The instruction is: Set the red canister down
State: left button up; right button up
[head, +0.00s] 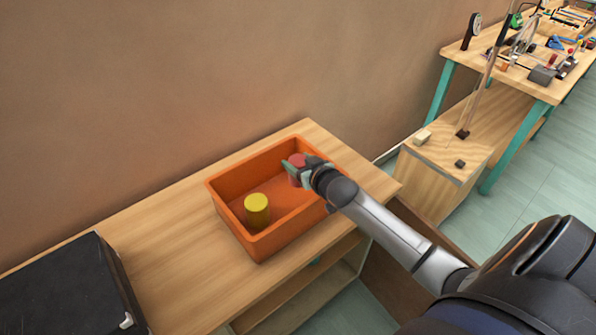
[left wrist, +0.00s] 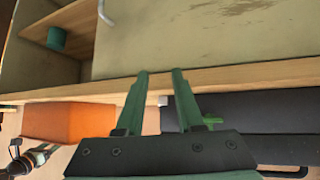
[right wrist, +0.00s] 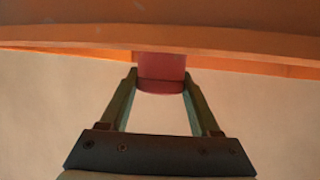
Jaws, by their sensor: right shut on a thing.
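The red canister (head: 297,172) is between the fingers of my right gripper (head: 293,166), which is shut on it over the far right part of the orange bin (head: 262,244). In the right wrist view the red canister (right wrist: 160,70) sits between the two fingertips (right wrist: 160,74), with the orange bin wall (right wrist: 60,35) across the top. I cannot tell whether its base touches the bin floor. My left gripper (left wrist: 160,74) shows only in the left wrist view, open and empty by the wooden bench edge. The orange bin (left wrist: 70,122) is left of it there.
A yellow cylinder (head: 257,211) stands in the near left part of the bin. A black case (head: 70,290) lies on the wooden bench (head: 165,255) to the left. A teal cup (left wrist: 57,38) sits on a shelf below. A cluttered workbench (head: 510,70) stands at the right.

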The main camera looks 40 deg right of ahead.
jog(key=shift+w+d+f, duration=0.1)
jog(key=shift+w+f, duration=0.1)
jog(key=shift+f, duration=1.6)
jog(key=shift+f+b, duration=0.45)
jog(key=shift+f, duration=0.1)
jog(key=shift+f, duration=0.1)
